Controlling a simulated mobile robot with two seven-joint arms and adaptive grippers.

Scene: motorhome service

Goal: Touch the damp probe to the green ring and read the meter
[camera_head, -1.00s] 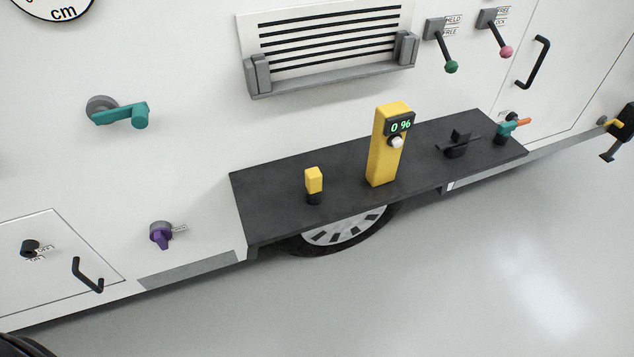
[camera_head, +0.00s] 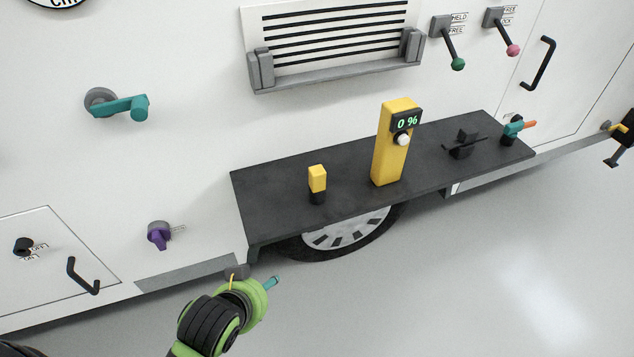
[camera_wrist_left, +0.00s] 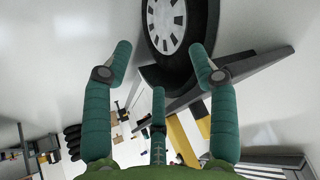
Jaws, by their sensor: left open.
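The yellow meter (camera_head: 390,150) stands upright on the dark shelf (camera_head: 275,215), and its display reads 0 %. A small yellow block with a black lower end (camera_head: 317,181), seemingly the damp probe, stands upright on the shelf to the meter's left. I see no green ring. My left gripper (camera_head: 273,283) is low in front of the shelf's left end, apart from probe and meter. In the left wrist view its teal fingers (camera_wrist_left: 160,62) are spread with nothing between them, facing the wheel. My right gripper is not in view.
The wheel (camera_head: 345,232) is beneath. Levers with a green knob (camera_head: 458,63) and pink knob (camera_head: 513,50) are above. Floor at right is clear.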

